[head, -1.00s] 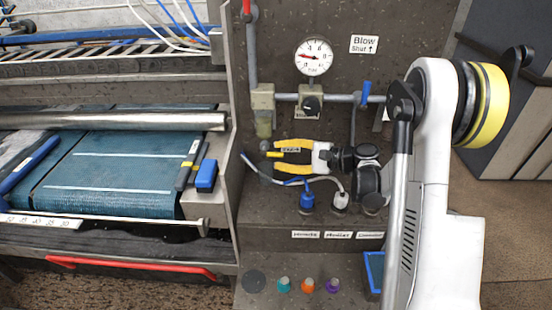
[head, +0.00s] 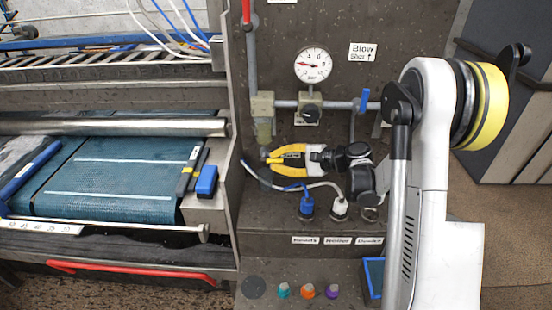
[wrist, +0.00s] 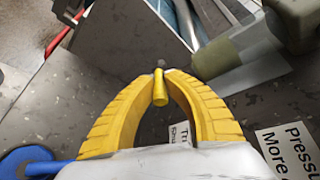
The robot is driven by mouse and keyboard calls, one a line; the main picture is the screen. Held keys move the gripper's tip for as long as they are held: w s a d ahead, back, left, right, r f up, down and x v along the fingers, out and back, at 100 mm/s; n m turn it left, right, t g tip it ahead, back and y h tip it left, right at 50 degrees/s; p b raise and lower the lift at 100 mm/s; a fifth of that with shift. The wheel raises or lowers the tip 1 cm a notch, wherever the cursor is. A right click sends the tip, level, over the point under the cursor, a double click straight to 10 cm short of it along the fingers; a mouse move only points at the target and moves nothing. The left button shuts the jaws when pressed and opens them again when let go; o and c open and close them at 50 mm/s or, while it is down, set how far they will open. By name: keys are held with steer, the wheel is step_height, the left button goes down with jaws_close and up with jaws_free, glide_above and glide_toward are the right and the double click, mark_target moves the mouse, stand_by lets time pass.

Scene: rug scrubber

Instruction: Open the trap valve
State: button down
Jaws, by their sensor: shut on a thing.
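The trap valve's small yellow lever (wrist: 159,92) shows in the wrist view, between the tips of my yellow fingers. My gripper (wrist: 168,74) is shut on this lever; the lever's end points back toward my palm. In the head view my gripper (head: 266,161) reaches left along the dark panel, below the trap bowl (head: 264,131) under the regulator line. The fingers hide most of the lever there. A partly hidden white label (wrist: 180,136) shows between the fingers in the wrist view.
A gauge (head: 313,65) and a blue-handled valve (head: 364,99) are above my gripper. Blue (head: 307,205) and white (head: 339,208) hose connectors stand just below it. A metal side wall (head: 229,130) of the blue-belted machine is close on the left.

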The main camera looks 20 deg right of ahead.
steer(key=shift+a+r+g+h+p, duration=0.1)
steer(key=shift+r+g+h+p, duration=0.2)
steer(key=shift+r+h+p, duration=0.8)
steer(key=shift+w+f+n+g+h+p, duration=0.1)
steer(key=shift+f+n+g+h+p, duration=0.2)
steer(key=shift+p, duration=0.25)
steer(key=shift+f, duration=0.15)
steer(key=c, duration=1.4)
jaws_free()
steer(key=v, duration=1.2)
